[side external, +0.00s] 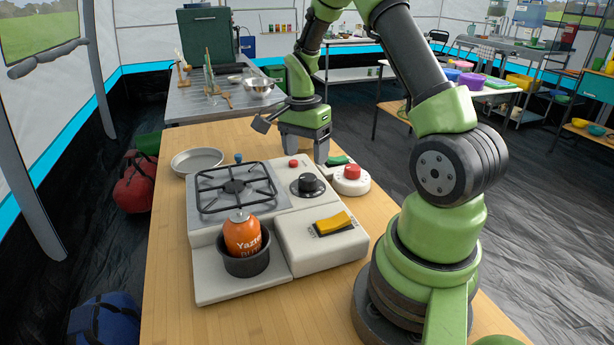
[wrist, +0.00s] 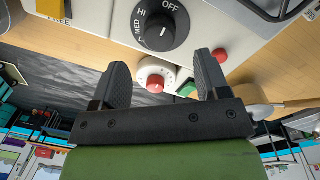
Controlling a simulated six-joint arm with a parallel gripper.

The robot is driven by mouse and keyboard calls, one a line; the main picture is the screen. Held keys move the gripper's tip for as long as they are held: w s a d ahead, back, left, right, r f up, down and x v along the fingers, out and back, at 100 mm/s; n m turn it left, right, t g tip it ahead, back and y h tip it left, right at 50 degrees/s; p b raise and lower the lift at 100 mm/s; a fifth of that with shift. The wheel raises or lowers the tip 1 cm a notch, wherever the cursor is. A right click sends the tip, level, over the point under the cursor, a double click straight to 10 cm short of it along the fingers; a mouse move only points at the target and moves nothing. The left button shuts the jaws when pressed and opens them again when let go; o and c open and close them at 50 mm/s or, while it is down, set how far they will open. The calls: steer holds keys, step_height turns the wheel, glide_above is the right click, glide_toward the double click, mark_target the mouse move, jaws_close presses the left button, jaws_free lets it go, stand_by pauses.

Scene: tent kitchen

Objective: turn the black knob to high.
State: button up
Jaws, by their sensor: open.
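The black knob (side external: 307,184) sits on the white control panel right of the burner in the side view. It also shows in the wrist view (wrist: 160,25), with OFF, HI, MED and a partly hidden L label around it. A short white mark shows on the knob; I cannot tell surely which label it points to. My gripper (side external: 303,155) is open and empty, above and behind the knob in the side view. In the wrist view my gripper (wrist: 161,60) has its two dark fingers spread apart, with the knob beyond the fingertips and not between them.
A white dial with a red centre (side external: 351,180) and a green switch (side external: 337,160) stand right of the knob. A red button (side external: 293,163) is behind it, a yellow switch (side external: 335,223) in front. The burner grate (side external: 236,187) and an orange canister (side external: 242,234) are left.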

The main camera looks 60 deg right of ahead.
mark_target(307, 177)
step_height(307, 177, down, 6)
steer(key=shift+s+f, duration=0.15)
steer(key=shift+f, duration=0.1)
steer(key=shift+a, duration=0.1)
steer(key=shift+c, duration=0.5)
steer(key=c, duration=0.8)
steer(key=shift+n, duration=0.3)
steer(key=n, duration=1.3)
steer(key=shift+s+h, duration=0.1)
steer(key=shift+h, duration=0.3)
